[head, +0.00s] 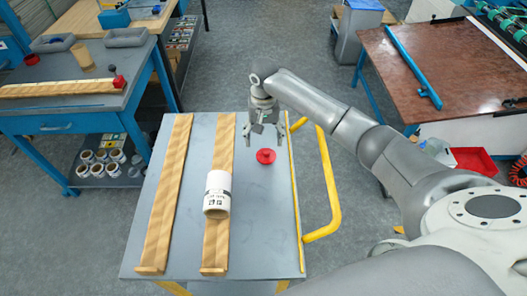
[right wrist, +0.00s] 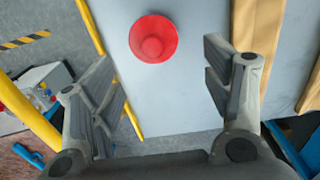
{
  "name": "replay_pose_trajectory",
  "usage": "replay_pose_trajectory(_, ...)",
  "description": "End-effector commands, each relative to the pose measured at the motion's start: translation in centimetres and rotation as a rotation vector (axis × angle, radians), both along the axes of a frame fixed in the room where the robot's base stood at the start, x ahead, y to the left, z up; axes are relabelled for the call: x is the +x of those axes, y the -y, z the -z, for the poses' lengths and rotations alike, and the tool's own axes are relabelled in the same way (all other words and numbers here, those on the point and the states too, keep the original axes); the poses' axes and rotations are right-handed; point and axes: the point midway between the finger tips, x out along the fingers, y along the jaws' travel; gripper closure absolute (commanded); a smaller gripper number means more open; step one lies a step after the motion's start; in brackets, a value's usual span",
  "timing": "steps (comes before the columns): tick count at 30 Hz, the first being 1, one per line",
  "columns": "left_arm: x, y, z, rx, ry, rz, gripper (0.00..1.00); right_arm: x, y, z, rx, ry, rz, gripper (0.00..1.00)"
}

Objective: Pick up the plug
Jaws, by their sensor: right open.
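The red plug (head: 266,156) sits on the grey top of the yellow-railed cart (head: 262,220), right of the wooden rails. In the right wrist view the round red plug (right wrist: 153,39) shows near the top, with a smaller raised knob at its middle. My right gripper (head: 264,132) is open and empty above the cart, close to the plug. In the right wrist view its two fingers (right wrist: 160,72) stand wide apart, with the plug beyond them and not touched. My left gripper is not in view.
A white roll (head: 217,195) lies on the right wooden rail (head: 215,250); another rail (head: 165,200) lies left. A yellow handle (head: 330,190) borders the cart's right side. A blue bench (head: 60,110) with a red-topped piece (head: 119,81) stands left, a brown table (head: 450,75) right.

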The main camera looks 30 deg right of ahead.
Motion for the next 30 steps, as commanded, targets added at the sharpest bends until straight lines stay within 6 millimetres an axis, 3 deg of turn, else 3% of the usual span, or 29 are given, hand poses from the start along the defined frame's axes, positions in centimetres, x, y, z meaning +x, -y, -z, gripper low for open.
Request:
replay_pose_trajectory(8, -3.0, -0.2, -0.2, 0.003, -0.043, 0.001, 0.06, -0.1, 0.1, 2.7, -0.002, -0.001, 0.0, 0.28)
replay_pose_trajectory(12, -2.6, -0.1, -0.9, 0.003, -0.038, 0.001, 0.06, -0.5, 0.4, 4.4, -0.002, -0.003, 0.001, 0.28)
replay_pose_trajectory(18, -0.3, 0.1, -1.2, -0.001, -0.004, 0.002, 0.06, -0.6, 0.5, 7.1, -0.002, -0.001, 0.001, 0.28)
replay_pose_trajectory(26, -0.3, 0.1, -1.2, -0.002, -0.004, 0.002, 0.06, -0.5, 0.5, 7.6, -0.001, 0.002, -0.001, 0.28)
replay_pose_trajectory(30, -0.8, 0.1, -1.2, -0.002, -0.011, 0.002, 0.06, -0.5, 0.5, 7.6, -0.001, 0.002, -0.001, 0.42)
